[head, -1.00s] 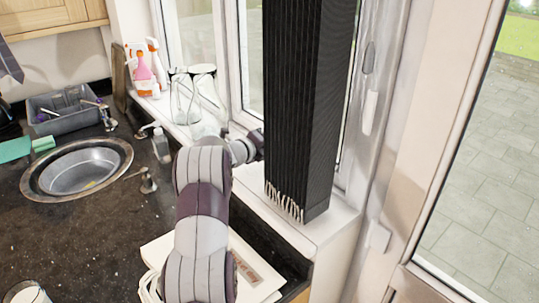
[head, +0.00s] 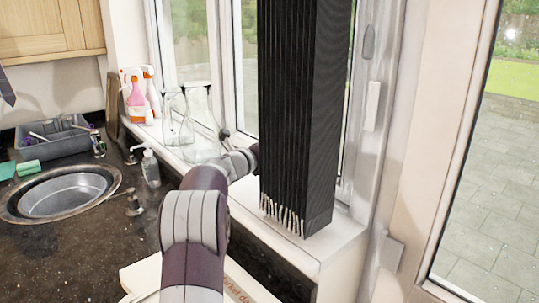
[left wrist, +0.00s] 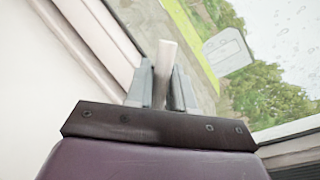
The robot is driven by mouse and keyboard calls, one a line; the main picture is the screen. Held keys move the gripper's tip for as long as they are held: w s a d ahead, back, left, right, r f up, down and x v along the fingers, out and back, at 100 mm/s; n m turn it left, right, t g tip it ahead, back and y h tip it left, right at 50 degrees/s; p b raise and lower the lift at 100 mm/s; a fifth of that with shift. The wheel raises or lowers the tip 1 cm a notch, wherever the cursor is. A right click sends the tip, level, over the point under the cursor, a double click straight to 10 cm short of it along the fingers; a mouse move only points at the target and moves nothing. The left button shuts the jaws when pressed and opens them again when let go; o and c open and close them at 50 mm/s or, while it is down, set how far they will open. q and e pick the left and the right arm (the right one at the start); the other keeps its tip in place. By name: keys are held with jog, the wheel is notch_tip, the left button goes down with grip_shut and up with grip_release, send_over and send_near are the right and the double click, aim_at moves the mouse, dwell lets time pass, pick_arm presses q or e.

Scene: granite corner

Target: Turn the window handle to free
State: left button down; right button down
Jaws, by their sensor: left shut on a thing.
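In the left wrist view a pale, bar-shaped window handle (left wrist: 167,62) stands between the two grey fingers of my left gripper (left wrist: 162,85). The gripper is shut on it, with the pale window frame to the left and the glass behind. In the head view my left arm reaches from the bottom up to the window sill. Its wrist end passes behind the tall black pleated stack (head: 298,110), which hides the fingers and the held handle. My right gripper is in neither view.
Glass vessels (head: 200,110) and spray bottles (head: 137,98) stand on the sill left of my arm. A soap bottle (head: 151,168) and round sink (head: 62,193) are on the dark worktop. A white handle (head: 373,106) is on the frame at right.

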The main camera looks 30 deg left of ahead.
pick_arm(q)
jog(key=c, duration=1.1)
grip_release()
jog(key=shift+o, duration=0.2)
jog(key=s+r+b, duration=0.1)
jog(key=s+b, duration=0.1)
jog(key=s, duration=1)
jog(key=shift+s, duration=0.35)
jog(key=shift+c, duration=0.3)
